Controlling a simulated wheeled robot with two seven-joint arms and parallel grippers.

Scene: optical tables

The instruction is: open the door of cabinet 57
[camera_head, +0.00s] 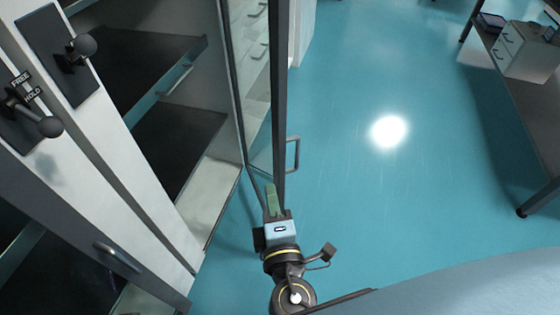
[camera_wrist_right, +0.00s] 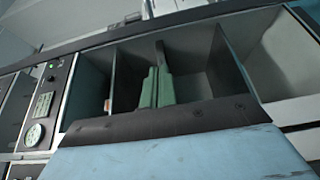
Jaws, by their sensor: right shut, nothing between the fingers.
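A tall cabinet (camera_head: 213,190) stands at the left in the head view, with dark shelves inside. Its glass door with a dark frame (camera_head: 279,90) stands swung out from the opening. The door's bar handle (camera_head: 294,153) is on the door's right face. No number 57 is readable. My right gripper (camera_head: 271,190) is shut and empty, its green fingers overlapping the lower part of the door frame; I cannot tell whether they touch it. The fingers also show in the right wrist view (camera_wrist_right: 156,88), shut in front of dark compartments. My left gripper is not in view.
Panels with black knobs (camera_head: 82,46) are on the cabinet front at the left. Another handle (camera_head: 118,257) is below them. A table (camera_head: 515,85) with a drawer unit (camera_head: 525,50) stands at the right. The blue floor (camera_head: 400,200) between is clear.

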